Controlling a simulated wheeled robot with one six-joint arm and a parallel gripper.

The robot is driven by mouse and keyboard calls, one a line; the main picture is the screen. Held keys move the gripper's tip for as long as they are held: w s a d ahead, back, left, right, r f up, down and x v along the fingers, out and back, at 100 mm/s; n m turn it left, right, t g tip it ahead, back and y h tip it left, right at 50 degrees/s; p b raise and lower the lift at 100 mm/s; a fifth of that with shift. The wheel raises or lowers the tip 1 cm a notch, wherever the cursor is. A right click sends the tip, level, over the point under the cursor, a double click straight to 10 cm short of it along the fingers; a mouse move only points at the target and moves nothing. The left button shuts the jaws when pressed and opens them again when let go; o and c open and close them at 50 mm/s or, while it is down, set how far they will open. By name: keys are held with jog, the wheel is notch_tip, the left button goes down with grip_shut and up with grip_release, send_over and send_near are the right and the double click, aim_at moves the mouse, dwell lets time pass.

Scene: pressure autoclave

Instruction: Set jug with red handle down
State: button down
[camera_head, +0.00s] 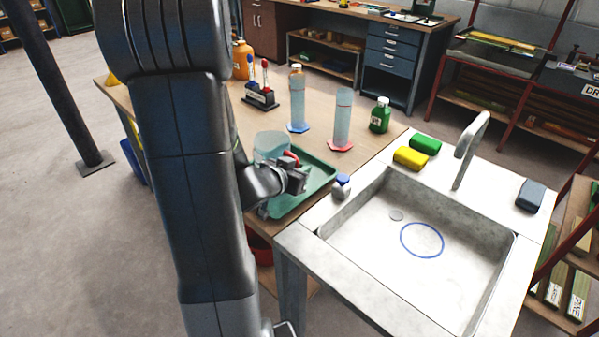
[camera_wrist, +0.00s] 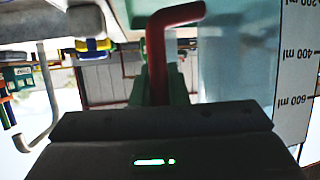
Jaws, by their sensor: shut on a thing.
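The clear jug (camera_head: 271,146) with the red handle (camera_head: 292,158) is over the left part of the green tray (camera_head: 318,186) in the head view. I cannot tell whether its base touches the tray. My gripper (camera_head: 296,176) is shut on the handle, at the jug's right side. In the wrist view the red handle (camera_wrist: 158,50) rises from between the jaws of my gripper (camera_wrist: 160,112), and the jug's wall (camera_wrist: 240,60) with millilitre marks fills the right. My arm hides part of the jug's surroundings.
A sink (camera_head: 345,262) with a blue ring (camera_head: 422,240) on its floor is to the right. A small blue-capped bottle (camera_head: 342,188) stands on its edge. A faucet (camera_head: 466,150) rises over the sink.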

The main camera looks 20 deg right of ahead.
jog(key=shift+f, duration=0.15)
jog(key=c, duration=1.4)
grip_release()
jog(key=shift+c, duration=0.2)
jog(key=shift+r, duration=0.25)
jog(key=shift+s+a+r, duration=0.1)
jog(key=shift+a, duration=0.15)
jog(key=p+v, duration=0.2)
jog(key=v, duration=0.9)
jog(key=shift+s, duration=0.2)
